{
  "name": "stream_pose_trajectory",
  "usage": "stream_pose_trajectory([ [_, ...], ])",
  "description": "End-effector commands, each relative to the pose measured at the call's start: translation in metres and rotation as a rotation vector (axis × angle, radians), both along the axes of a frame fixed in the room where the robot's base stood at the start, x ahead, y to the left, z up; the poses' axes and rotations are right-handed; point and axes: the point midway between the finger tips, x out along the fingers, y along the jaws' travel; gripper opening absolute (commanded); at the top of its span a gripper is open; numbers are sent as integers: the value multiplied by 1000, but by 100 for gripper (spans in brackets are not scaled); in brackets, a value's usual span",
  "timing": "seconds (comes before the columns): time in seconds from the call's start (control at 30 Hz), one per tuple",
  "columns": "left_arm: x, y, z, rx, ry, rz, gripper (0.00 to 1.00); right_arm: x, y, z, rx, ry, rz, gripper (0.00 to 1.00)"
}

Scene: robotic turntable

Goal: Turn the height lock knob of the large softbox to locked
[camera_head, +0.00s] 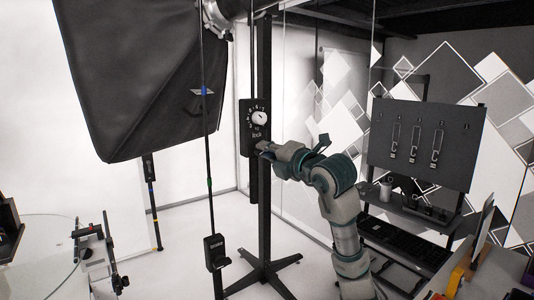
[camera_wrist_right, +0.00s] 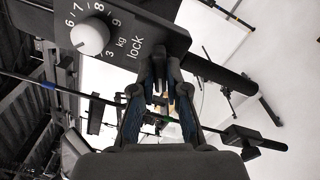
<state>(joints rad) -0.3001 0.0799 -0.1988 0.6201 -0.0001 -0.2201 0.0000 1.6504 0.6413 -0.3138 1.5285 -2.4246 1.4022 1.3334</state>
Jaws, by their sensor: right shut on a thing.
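The large black softbox (camera_head: 140,75) hangs at the upper left on a black stand. A black panel (camera_head: 246,128) on the stand has a white dial (camera_head: 259,117), numbers around it and the word "lock" below. In the right wrist view the white dial (camera_wrist_right: 90,36) and the "lock" lettering are large and close. My right gripper (camera_head: 264,147) is at the panel's lower end, just below the lettering. Its fingers (camera_wrist_right: 160,75) are closed on a small dark part there, apparently the lock knob, mostly hidden between them. Its turn position cannot be told. My left gripper is not in view.
The stand's post (camera_head: 264,200) and splayed feet are below the panel. A thin pole with a small black box (camera_head: 214,252) stands in front. A dark tool board (camera_head: 425,145) and shelves are right. A metal device (camera_head: 98,252) is lower left. White floor lies between.

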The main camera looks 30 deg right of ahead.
Motion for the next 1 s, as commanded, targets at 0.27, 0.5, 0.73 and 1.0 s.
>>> stream_pose_trajectory([
  [0.27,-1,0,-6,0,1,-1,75,3,-3,-5,234,28,-3,0],
  [0.5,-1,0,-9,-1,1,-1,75,3,-3,-6,376,40,-5,0],
  [0.73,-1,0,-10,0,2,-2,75,3,-4,-7,447,48,-6,0],
  [1.0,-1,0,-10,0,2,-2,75,4,-4,-9,469,53,-7,0],
])
